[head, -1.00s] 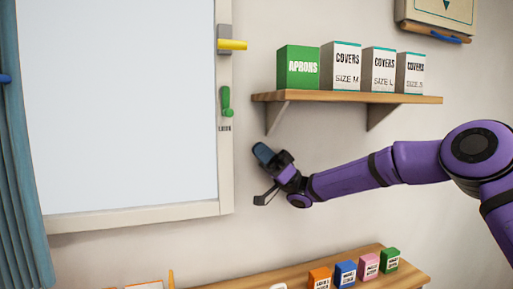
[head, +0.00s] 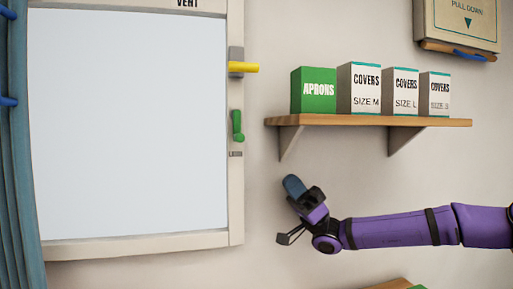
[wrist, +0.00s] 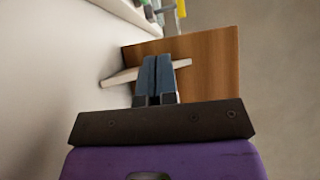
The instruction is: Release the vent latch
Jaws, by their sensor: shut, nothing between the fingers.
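A pale window panel (head: 130,130) with "VENT" lettering at its top fills the left of the head view. On its right frame sit a yellow handle (head: 244,68) on a grey plate, sticking out right, and below it a green lever (head: 237,126), hanging upright. I cannot tell for certain which is the vent latch. My gripper (head: 293,187) is shut and empty, below and right of the green lever, clear of both.
A wooden shelf (head: 420,121) with a green aprons box (head: 313,91) and several cover boxes is above my gripper; its underside (wrist: 212,70) fills the wrist view's middle. A "PULL DOWN" box (head: 459,22) hangs upper right. A blue curtain (head: 14,150) is far left.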

